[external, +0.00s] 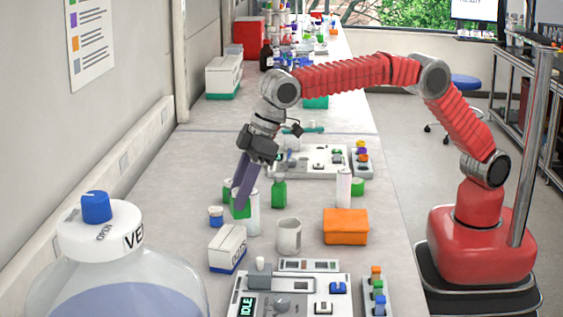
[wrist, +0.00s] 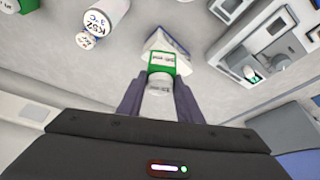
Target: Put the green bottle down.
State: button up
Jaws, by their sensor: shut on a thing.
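My gripper (external: 240,200) points down over the bench, its dark fingers closed around a green bottle (external: 241,211). In the wrist view, the green bottle (wrist: 163,62) shows its green label and pale cap between the fingertips of my gripper (wrist: 158,98). I cannot tell whether its base touches the bench. In the external view, a white cylinder (external: 253,216) stands close to its right. A second green bottle (external: 279,193) stands upright on the bench, further right and apart from my gripper.
A small blue-and-white jar (external: 216,217) is left of the held bottle. A white box (external: 227,248), a pale mug (external: 289,236) and an orange box (external: 345,227) are nearer the camera. Device panels (external: 318,160) lie behind. Bare bench (external: 185,200) shows at left.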

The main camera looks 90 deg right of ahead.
jog(key=shift+f, duration=1.85)
jog(key=o, duration=1)
jog(key=shift+f, duration=0.1)
jog(key=shift+o, duration=0.2)
jog(key=v, duration=1.2)
